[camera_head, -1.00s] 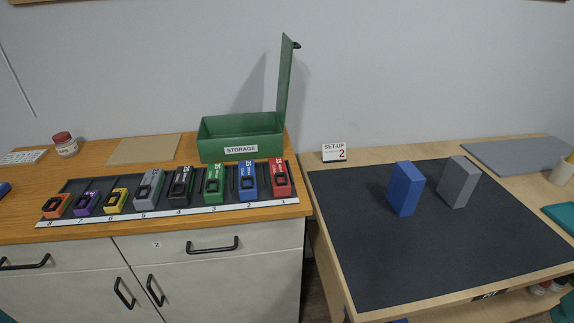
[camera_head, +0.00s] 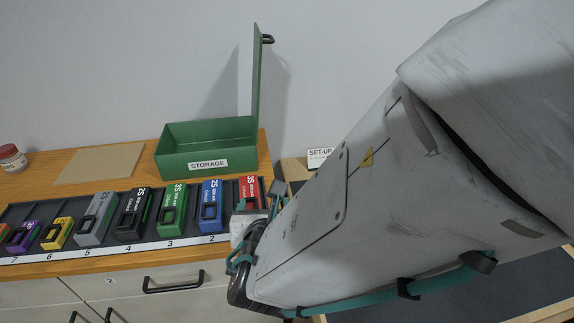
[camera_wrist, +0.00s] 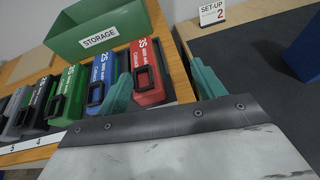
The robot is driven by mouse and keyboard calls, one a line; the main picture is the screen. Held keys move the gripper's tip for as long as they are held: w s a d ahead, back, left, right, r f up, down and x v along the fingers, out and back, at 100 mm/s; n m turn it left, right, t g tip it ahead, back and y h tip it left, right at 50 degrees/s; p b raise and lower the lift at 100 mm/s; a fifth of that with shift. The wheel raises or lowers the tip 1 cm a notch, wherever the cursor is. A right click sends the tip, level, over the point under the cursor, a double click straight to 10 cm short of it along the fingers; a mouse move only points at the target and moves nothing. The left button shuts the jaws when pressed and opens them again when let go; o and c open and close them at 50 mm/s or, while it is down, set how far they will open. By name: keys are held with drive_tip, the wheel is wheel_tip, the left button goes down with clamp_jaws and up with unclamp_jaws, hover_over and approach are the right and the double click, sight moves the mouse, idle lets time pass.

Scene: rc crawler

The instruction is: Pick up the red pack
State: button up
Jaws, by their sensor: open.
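The red pack (camera_wrist: 147,75) stands in the rightmost place of the dark rack, with white lettering and a black frame on its front. In the head view only the upper part of the red pack (camera_head: 250,189) shows; my arm and gripper hide the rest. My gripper (camera_wrist: 160,88) is open in the wrist view, with one green finger to the left of the red pack and the other to its right. The left finger lies between the red and blue packs in the picture. Nothing is held. I cannot tell the gap in depth between fingers and pack.
The blue pack (camera_wrist: 102,80) stands close to the left of the red one, with the green pack (camera_wrist: 68,95) beyond it. The open green storage box (camera_head: 205,148) stands behind the rack. The set-up sign (camera_wrist: 212,12) is to the right.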

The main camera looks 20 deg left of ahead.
sight(250, 201)
drive_tip(key=shift+s+a+f+n+g+y, duration=0.15)
drive_tip(key=shift+s+a+f+n, duration=0.15)
drive_tip(key=shift+a, duration=0.3)
drive_tip(key=shift+s+a+f+n+g+y, duration=0.15)
drive_tip(key=shift+a+f+n, duration=0.25)
drive_tip(key=shift+a, duration=0.15)
drive_tip(key=x, duration=0.7)
drive_tip(key=shift+a, duration=0.2)
drive_tip(key=c, duration=1.3)
